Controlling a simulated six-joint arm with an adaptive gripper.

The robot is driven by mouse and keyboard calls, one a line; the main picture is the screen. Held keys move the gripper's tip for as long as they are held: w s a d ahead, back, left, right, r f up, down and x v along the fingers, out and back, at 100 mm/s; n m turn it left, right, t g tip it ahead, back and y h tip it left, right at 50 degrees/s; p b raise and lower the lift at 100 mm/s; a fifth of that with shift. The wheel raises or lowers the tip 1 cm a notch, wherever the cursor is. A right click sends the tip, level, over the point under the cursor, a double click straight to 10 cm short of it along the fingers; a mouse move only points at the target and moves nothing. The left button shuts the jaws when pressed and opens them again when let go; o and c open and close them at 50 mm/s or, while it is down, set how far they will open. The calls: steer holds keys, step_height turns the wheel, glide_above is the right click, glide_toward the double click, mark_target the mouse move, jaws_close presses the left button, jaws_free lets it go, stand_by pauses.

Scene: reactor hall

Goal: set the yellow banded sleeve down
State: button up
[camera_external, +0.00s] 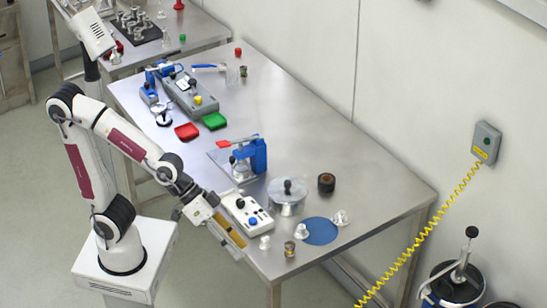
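My gripper (236,243) hangs at the near edge of the steel table, left of the white control box's front end. A yellow strip (229,229) shows along it; I cannot tell whether this is part of the gripper or a held sleeve. Its finger opening is too small to read. A small upright piece with a tan-yellow band (290,248) stands on the table near the front corner, right of my gripper and apart from it. I cannot tell for sure whether it is the yellow banded sleeve.
A blue clamp stand (258,154) is farther back. The table's right back area is bare.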

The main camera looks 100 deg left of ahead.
steer(key=s+a+m+g+y, duration=0.1)
steer(key=s+a, duration=0.2)
steer(key=s, duration=0.6)
steer(key=s+a+m+g+y, duration=0.1)
steer(key=s+a, duration=0.3)
steer(key=s, duration=0.4)
steer(key=shift+s+a+g, duration=0.3)
steer(key=shift+s+g, duration=0.05)
steer(key=shift+g, duration=0.25)
steer(key=shift+o, duration=0.5)
steer(key=shift+f, duration=0.1)
